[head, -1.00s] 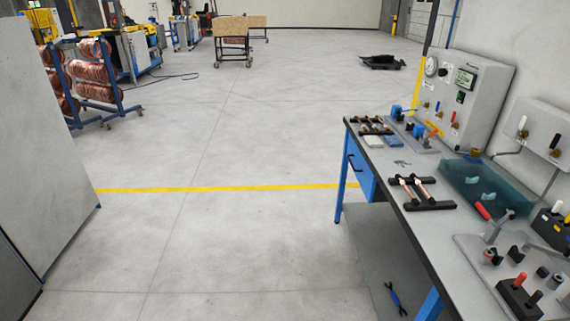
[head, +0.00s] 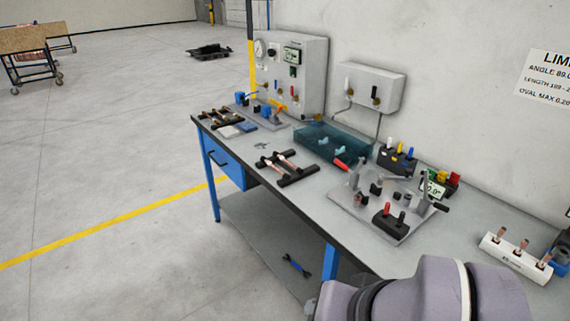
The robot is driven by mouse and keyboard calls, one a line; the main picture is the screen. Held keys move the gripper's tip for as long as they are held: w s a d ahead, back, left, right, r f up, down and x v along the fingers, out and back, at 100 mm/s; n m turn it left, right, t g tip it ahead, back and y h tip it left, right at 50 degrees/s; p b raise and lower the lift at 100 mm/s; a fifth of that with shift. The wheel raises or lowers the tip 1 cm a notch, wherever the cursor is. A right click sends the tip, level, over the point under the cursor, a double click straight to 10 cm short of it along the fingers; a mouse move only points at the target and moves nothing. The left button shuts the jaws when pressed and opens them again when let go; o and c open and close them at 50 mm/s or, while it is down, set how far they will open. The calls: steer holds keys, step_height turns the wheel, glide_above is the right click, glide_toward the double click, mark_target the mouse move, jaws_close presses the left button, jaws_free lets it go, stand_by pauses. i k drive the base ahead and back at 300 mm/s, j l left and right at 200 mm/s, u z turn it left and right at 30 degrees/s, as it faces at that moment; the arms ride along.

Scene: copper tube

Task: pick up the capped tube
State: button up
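Copper-coloured tubes (head: 284,160) lie on a black rack (head: 298,180) at the front edge of the workbench, in the middle of the head view. Similar dark and copper pieces lie on another rack (head: 218,120) at the bench's far left end. Several short copper pieces (head: 524,244) stand upright in a white block (head: 514,258) at the right. At this size I cannot tell which tube is capped. Part of my arm fills the lower right; my gripper is not visible.
The grey workbench (head: 240,150) runs along the wall. A teal tray (head: 330,141), a lever fixture plate (head: 375,215) and a gauge panel (head: 292,75) stand on it. A blue wrench (head: 296,265) lies on the lower shelf.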

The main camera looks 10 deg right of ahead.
mark_target(300, 171)
steer(key=i+j+z, duration=0.5)
steer(key=i+j, duration=0.25)
steer(key=i+j+z, duration=0.2)
steer(key=j, duration=0.15)
steer(key=i+j+z, duration=0.35)
steer(key=j, duration=0.35)
steer(key=i+j+z, duration=0.15)
steer(key=j, duration=0.2)
steer(key=i+j+z, duration=0.2)
steer(key=j, duration=0.25)
